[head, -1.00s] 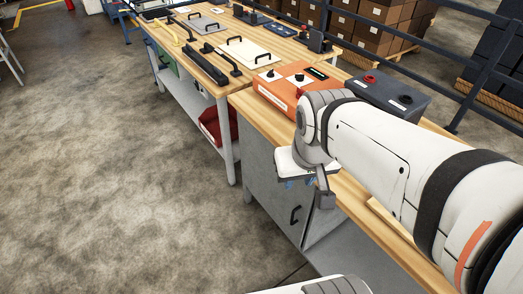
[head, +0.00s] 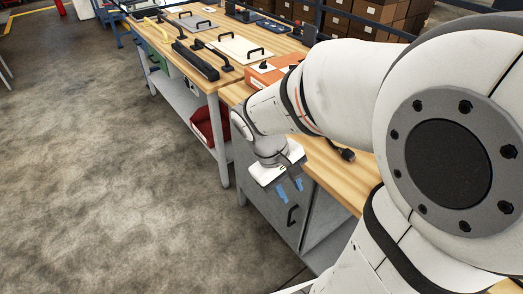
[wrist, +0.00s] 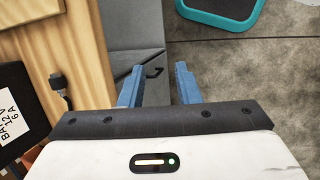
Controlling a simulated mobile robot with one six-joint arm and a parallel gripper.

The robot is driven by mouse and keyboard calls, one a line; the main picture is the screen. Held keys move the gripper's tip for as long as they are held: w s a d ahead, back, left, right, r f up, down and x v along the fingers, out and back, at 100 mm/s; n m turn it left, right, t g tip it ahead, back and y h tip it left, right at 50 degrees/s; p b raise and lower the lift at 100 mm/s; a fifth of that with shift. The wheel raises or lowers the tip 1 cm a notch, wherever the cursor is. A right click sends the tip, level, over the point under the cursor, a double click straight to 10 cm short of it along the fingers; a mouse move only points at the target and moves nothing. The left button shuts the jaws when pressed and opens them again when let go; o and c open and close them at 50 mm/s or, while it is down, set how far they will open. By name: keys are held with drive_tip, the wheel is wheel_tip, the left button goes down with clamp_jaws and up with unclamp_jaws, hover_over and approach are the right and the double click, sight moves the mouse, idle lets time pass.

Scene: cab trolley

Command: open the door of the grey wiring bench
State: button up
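The grey wiring bench has a wooden top (head: 328,172) and a grey cabinet below. Its grey door (head: 262,198) appears shut, with a black handle (head: 292,215) on its front. My gripper (head: 291,189) points down in front of the door, above the handle in the head view. Its two blue fingers are apart with nothing between them. In the wrist view the handle (wrist: 155,71) shows beyond the open fingers (wrist: 158,80), in line with the gap and apart from them. My arm hides part of the bench top in the head view.
An orange box (head: 268,73) sits on the bench top. A black labelled battery box (wrist: 18,110) and a black plug (wrist: 57,84) lie on it too. Another wooden table (head: 212,78) with handled plates adjoins it. Open concrete floor (head: 120,180) lies to the left.

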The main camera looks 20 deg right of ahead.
drive_tip(key=w+d+f+n+g+h+b, duration=0.1)
drive_tip(key=w+d+f+n+h+b, duration=0.2)
drive_tip(key=f+b, duration=0.5)
drive_tip(key=w+d+f+n+g+h+b, duration=0.1)
drive_tip(key=w+f+n+g+h+b, duration=0.2)
drive_tip(key=f, duration=1)
drive_tip(key=n+t+h+b, duration=0.8)
drive_tip(key=n+b, duration=0.2)
drive_tip(key=b, duration=0.2)
approach(290, 216)
drive_tip(key=w+d+f, duration=0.1)
drive_tip(key=d, duration=0.4)
drive_tip(key=d+b, duration=0.1)
drive_tip(key=d, duration=0.1)
drive_tip(key=w+d, duration=0.1)
drive_tip(key=d, duration=0.2)
drive_tip(key=shift+w+d+f, duration=0.1)
drive_tip(key=shift+c, duration=0.3)
clamp_jaws()
drive_tip(key=shift+w, duration=0.1)
